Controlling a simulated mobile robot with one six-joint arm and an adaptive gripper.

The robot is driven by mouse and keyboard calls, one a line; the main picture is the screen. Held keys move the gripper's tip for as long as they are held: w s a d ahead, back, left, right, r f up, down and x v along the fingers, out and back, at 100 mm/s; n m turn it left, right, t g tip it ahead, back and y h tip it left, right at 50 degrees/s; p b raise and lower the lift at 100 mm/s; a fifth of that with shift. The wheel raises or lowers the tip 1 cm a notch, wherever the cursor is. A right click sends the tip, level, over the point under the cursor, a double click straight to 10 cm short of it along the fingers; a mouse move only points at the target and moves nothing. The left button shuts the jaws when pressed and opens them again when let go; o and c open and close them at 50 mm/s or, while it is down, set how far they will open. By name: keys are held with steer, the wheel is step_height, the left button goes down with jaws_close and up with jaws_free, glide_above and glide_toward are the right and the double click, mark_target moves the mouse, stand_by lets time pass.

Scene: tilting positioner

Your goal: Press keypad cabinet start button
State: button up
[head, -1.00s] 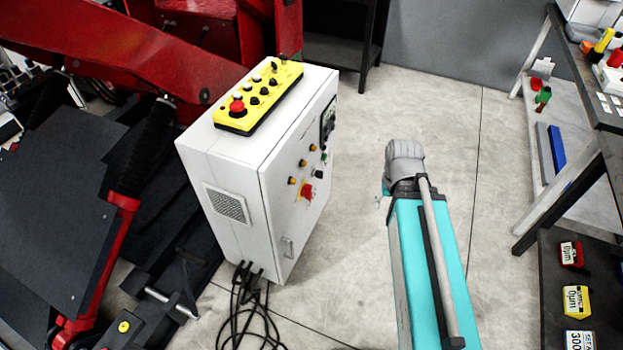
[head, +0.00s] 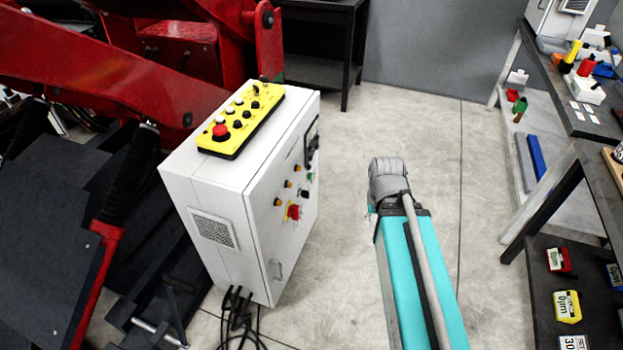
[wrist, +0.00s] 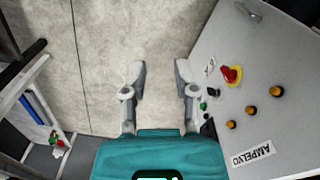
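A white cabinet (head: 228,187) stands on the floor, with a dark keypad or display unit (head: 312,142) on its right-hand face. Below that unit are a small green button (head: 307,180), several orange buttons (head: 277,202) and a red knob (head: 294,212). In the wrist view the cabinet face (wrist: 285,60) is at the right, with the red knob (wrist: 231,74), orange buttons (wrist: 250,110) and green button (wrist: 203,106). My gripper (wrist: 160,75) is open and empty, its right finger apparently near the panel. Contact cannot be told. The head view hides the fingers behind my arm.
A yellow control box (head: 240,121) with a red button lies on top of the cabinet. Black cables (head: 236,315) hang below it. Red machinery (head: 110,75) fills the left. A dark workbench (head: 570,110) is at the right. Clear floor (head: 345,130) lies behind my arm.

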jaws_close()
stand_by(1.1)
